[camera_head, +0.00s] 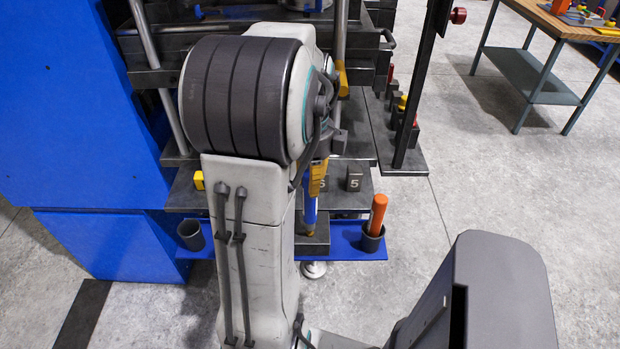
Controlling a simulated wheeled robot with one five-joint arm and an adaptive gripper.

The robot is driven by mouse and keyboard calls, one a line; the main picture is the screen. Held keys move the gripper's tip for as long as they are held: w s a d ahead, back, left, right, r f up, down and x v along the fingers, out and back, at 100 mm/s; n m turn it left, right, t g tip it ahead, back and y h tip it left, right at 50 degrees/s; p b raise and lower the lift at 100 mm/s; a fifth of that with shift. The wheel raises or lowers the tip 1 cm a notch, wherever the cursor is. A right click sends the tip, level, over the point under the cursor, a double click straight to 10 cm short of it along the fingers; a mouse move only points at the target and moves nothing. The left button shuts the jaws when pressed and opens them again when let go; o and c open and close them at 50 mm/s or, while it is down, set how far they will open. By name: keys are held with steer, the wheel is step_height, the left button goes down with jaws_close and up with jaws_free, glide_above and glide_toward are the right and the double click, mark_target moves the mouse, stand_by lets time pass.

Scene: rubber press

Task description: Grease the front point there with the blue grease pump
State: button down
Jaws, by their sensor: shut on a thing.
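The blue grease pump (310,208) hangs roughly upright just right of my arm, with a yellow part above its blue body and a brass-coloured lower tip. My gripper (319,176) is mostly hidden behind my arm and is shut on the pump. The pump's lower end is over or close to a dark block (319,243) at the front of the press (150,78). I cannot tell whether the tip touches it. Number plates, one reading 5 (354,179), stand on the ledge behind. The front grease point itself is not clearly visible.
A blue shelf (345,251) crosses the press front. It carries an empty dark cup (191,235) at left and a cup (371,240) holding an orange tool (378,211) at right. A dark post (420,90) stands at right. A workbench (560,25) is farther back; floor between is clear.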

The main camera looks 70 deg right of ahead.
steer(key=shift+f+b, duration=0.3)
steer(key=shift+f, duration=0.2)
stand_by(1.7)
steer(key=shift+r, duration=0.2)
